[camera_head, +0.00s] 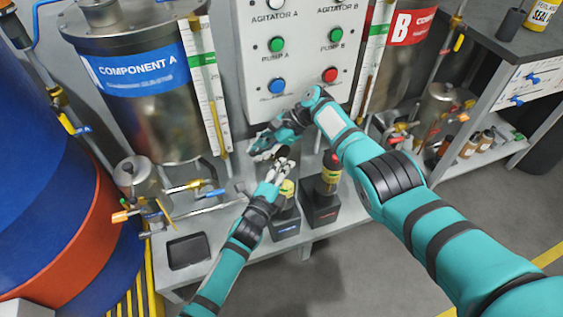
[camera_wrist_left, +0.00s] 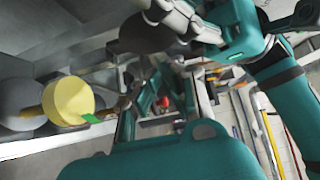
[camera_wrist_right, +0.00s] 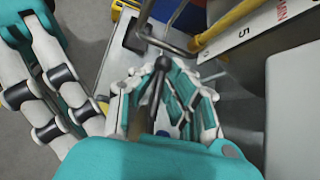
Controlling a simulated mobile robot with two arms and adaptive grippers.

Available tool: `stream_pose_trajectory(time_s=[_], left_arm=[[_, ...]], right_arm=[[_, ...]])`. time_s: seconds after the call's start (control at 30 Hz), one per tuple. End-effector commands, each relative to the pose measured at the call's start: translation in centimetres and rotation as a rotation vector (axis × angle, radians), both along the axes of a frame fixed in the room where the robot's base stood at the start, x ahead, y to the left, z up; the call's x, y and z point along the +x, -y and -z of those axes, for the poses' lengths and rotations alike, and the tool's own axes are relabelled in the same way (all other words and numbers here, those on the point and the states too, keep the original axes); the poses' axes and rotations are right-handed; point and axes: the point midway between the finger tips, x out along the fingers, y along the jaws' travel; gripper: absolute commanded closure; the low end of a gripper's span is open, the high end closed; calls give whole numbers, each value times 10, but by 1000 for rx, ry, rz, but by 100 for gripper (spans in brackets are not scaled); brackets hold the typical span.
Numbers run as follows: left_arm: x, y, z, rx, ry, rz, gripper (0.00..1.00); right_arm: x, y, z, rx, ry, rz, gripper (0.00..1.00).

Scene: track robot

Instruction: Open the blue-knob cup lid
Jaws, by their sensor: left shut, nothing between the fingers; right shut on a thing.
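A small metal cup (camera_head: 133,178) stands on the bench at the left of the head view, below the Component A tank. Its lid appears seated, and the knob's colour is too small to tell. My right gripper (camera_head: 266,148) is shut below the control panel, right of that cup and apart from it. In the right wrist view its fingers close around a dark rod with a rounded tip (camera_wrist_right: 163,64); I cannot tell what it belongs to. My left gripper (camera_head: 282,166) is shut and empty, close beside the right one, above a yellow-labelled bottle (camera_head: 287,189).
Another bottle (camera_head: 327,177) stands in a black holder (camera_head: 322,209) beside the first. The Component A tank (camera_head: 140,105) and control panel (camera_head: 301,55) stand behind. A piped valve with a blue handle (camera_head: 215,193) is right of the cup. A dark tray (camera_head: 188,251) lies at the bench front.

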Motion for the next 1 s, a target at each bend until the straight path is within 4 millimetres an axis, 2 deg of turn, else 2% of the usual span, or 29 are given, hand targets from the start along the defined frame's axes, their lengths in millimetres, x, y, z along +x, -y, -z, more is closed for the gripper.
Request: stream_pose_trajectory(time_s=[0.03, 0.2, 0.57, 0.73, 0.93, 0.97, 1.0], left_arm=[[7, -2, -1, 2, 1, 1, 100], [18, -6, 0, 0, 1, 1, 100], [20, -7, 0, -2, -1, 1, 100], [31, -11, -2, 0, 0, 0, 100], [32, -14, -1, 0, -4, -6, 100], [33, -14, -1, 1, -5, -7, 100], [33, -15, -1, 1, -5, -8, 100]], right_arm=[[4, -2, -8, 11, 11, 2, 100], [4, -2, -8, 10, 11, 2, 100], [4, -2, -8, 11, 11, 1, 100], [3, -2, -8, 11, 11, 1, 100], [3, -2, -8, 10, 8, -3, 100], [2, -2, -8, 10, 8, -3, 87], [2, -2, -8, 11, 7, -4, 82]])
